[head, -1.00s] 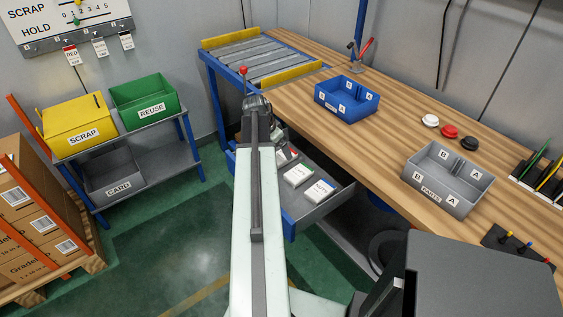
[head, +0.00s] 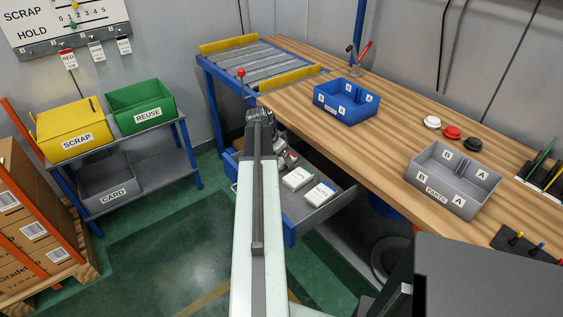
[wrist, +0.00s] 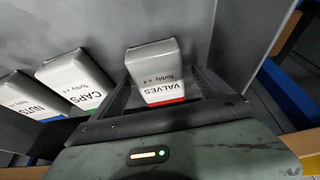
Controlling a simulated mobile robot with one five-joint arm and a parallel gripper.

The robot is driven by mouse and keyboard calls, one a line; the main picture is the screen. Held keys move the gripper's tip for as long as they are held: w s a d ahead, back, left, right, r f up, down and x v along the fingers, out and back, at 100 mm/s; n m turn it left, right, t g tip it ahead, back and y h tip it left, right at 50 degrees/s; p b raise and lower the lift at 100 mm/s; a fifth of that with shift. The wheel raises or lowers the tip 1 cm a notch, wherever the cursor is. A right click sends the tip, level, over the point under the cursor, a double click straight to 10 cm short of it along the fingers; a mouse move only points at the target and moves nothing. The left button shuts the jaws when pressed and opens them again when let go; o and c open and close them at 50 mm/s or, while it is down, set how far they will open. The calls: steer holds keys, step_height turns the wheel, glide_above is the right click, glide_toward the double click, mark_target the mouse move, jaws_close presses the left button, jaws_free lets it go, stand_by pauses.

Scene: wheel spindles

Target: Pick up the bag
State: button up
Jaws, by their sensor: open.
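Three white bags lie in the open grey drawer: the VALVES bag (wrist: 155,72) with a red band, the CAPS bag (wrist: 75,82) with a green band, and the NUTS bag (wrist: 28,97) with a blue band. My gripper (wrist: 160,84) is open, with its dark fingers on either side of the VALVES bag in the wrist view. I cannot tell whether they touch it. In the head view two bags show clearly, one (head: 298,178) nearer my arm and one (head: 320,194) to its right; my arm partly hides the third.
The drawer (head: 318,213) is pulled out under the wooden bench (head: 390,135). A blue bin (head: 346,113) and a grey parts bin (head: 440,198) stand on the bench. A shelf at left holds the yellow SCRAP (head: 75,140) and green REUSE (head: 147,115) bins.

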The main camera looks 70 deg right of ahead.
mark_target(281, 158)
steer(key=shift+f, duration=0.15)
steer(key=shift+c, duration=0.3)
steer(key=c, duration=1.5)
step_height(281, 158, up, 16)
steer(key=p, duration=1.6)
steer(key=shift+w, duration=0.1)
